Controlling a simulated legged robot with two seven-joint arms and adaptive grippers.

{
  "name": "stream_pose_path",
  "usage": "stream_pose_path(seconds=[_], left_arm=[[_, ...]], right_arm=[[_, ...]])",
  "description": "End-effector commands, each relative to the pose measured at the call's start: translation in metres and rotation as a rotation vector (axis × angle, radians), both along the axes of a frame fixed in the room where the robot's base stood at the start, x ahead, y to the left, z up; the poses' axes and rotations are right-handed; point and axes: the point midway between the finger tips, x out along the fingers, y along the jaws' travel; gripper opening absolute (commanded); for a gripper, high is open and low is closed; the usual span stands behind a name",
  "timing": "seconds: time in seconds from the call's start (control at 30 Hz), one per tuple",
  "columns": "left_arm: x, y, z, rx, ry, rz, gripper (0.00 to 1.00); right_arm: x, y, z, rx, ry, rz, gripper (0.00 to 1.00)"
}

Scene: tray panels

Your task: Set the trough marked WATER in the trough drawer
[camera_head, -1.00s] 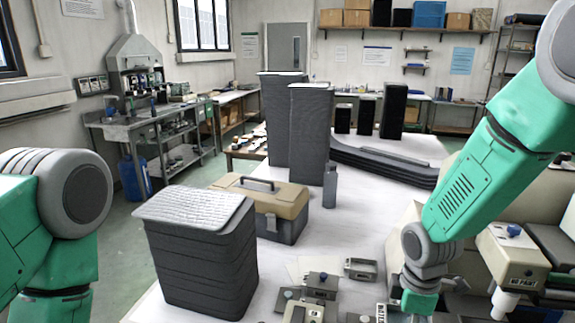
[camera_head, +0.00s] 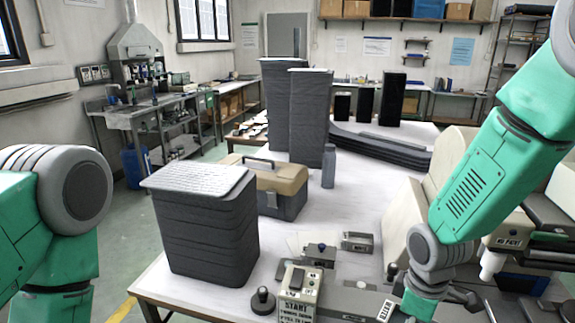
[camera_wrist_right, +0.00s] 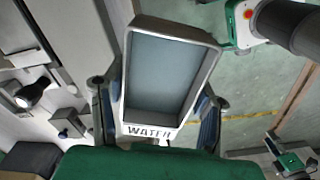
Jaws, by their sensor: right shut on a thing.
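The grey trough (camera_wrist_right: 166,70) marked WATER is open-topped and looks empty in the right wrist view. Its white WATER label faces my wrist. My right gripper (camera_wrist_right: 155,112) is shut on the trough's near end, with a dark finger on either side. In the head view the WATER label (camera_head: 385,311) shows at the bottom edge, beside my right wrist; the trough is partly cut off there. My left arm shows at the left, but its gripper is out of frame. I cannot pick out the trough drawer in these views.
A box marked START (camera_head: 300,283) and a black knob (camera_head: 263,300) stand near the table's front. A ribbed dark stack (camera_head: 205,228), a toolbox (camera_head: 270,186) and a grey bottle (camera_head: 329,166) stand behind. A cream machine (camera_head: 440,170) is at the right. White table shows between them.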

Motion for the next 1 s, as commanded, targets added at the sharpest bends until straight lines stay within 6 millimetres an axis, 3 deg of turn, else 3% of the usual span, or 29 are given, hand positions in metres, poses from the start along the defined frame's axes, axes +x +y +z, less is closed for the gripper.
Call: stream_pose_path(seconds=[0.3,0.5,0.7,1.0], left_arm=[[-0.001,0.0,-0.055,0.0,0.002,0.0,0.4],[-0.001,0.0,-0.08,0.0,0.002,0.0,0.4],[-0.001,0.0,-0.087,0.0,0.002,0.0,0.4],[-0.001,0.0,-0.086,0.0,0.001,0.0,0.4]], right_arm=[[-0.032,0.001,-0.044,-0.002,0.002,-0.494,0.13],[-0.052,0.0,-0.062,-0.003,0.001,-0.798,0.13],[-0.06,0.0,-0.066,-0.003,0.001,-0.929,0.13],[-0.061,0.0,-0.066,-0.003,0.001,-0.943,0.13]])
